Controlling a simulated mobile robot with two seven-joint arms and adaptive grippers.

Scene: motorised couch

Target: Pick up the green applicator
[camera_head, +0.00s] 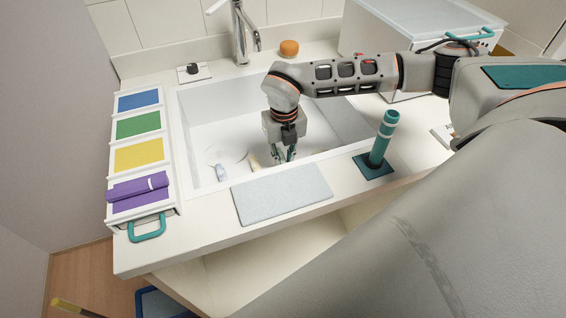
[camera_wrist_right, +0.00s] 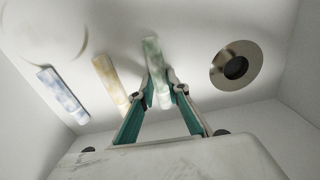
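The green applicator (camera_wrist_right: 156,72) is a pale, mottled green stick in the white sink (camera_head: 205,120). In the right wrist view it lies between the fingertips of my right gripper (camera_wrist_right: 164,88), with one end reaching beyond them. The fingers lean in close to its sides; whether they touch it is unclear. In the head view my right gripper (camera_head: 284,154) points down into the sink and hides most of the applicator. A yellow applicator (camera_wrist_right: 111,82) and a blue one (camera_wrist_right: 63,96) lie to its left. My left gripper is not in view.
The drain (camera_wrist_right: 237,66) is right of the green applicator. A tray (camera_head: 114,170) with coloured panels stands left of the sink, with a purple roll on it. A grey mat (camera_head: 282,193) and an upright teal cylinder (camera_head: 384,138) are on the front counter. The faucet (camera_head: 240,35) is behind.

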